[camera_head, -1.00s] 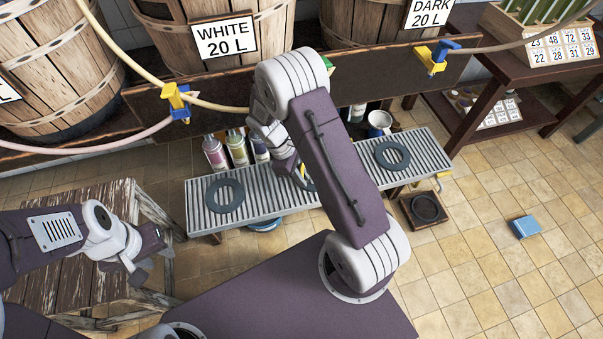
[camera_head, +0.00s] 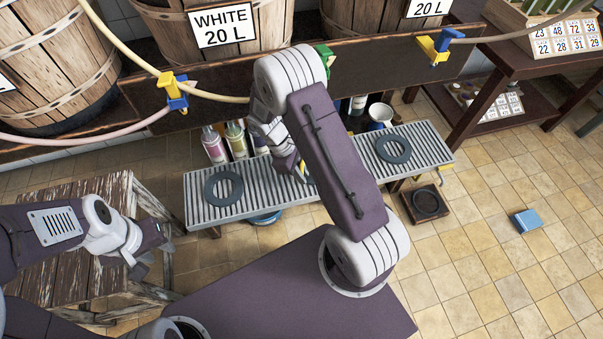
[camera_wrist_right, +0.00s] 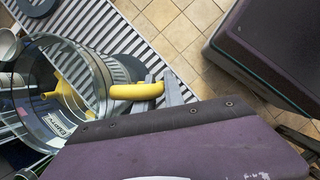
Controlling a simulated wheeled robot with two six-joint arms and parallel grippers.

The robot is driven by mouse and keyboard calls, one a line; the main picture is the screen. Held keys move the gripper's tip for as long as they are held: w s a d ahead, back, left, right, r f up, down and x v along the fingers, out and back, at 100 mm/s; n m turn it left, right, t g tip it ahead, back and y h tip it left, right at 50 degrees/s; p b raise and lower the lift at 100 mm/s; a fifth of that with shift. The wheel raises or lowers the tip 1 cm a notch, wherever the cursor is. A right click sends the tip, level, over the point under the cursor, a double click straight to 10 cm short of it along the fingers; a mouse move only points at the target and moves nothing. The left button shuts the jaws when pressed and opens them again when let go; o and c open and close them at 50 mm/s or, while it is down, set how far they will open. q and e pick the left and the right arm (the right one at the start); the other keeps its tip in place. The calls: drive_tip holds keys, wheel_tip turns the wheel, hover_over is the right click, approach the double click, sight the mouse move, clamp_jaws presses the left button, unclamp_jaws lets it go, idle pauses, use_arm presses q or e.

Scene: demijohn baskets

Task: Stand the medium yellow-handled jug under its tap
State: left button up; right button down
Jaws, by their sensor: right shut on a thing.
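The clear jug (camera_wrist_right: 98,62) with a yellow handle (camera_wrist_right: 128,91) fills the left of the right wrist view. My right gripper (camera_wrist_right: 168,91) is shut on that handle, with the jug over or beside the slatted rack. In the head view my right arm hides most of the jug, and only a bit of yellow shows. Above the rack are a left yellow-and-blue tap (camera_head: 172,92), a partly hidden green tap (camera_head: 326,57) and a right yellow-and-blue tap (camera_head: 435,47). My left gripper (camera_head: 152,262) is open and empty at the left, away from the rack.
The slatted rack (camera_head: 275,187) carries a left grey ring (camera_head: 223,188) and a right grey ring (camera_head: 393,149). Bottles (camera_head: 214,146) and a white mug (camera_head: 380,114) stand behind it. A low wooden stand (camera_head: 407,207) and a blue box (camera_head: 526,221) are on the floor. A wooden table (camera_head: 75,270) stands left.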

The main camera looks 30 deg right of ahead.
drive_tip(key=shift+f, duration=0.55)
drive_tip(key=c, duration=1.3)
unclamp_jaws()
drive_tip(key=shift+c, duration=0.2)
drive_tip(key=p+v, duration=0.5)
drive_tip(key=v, duration=0.4)
drive_tip(key=shift+p, duration=0.4)
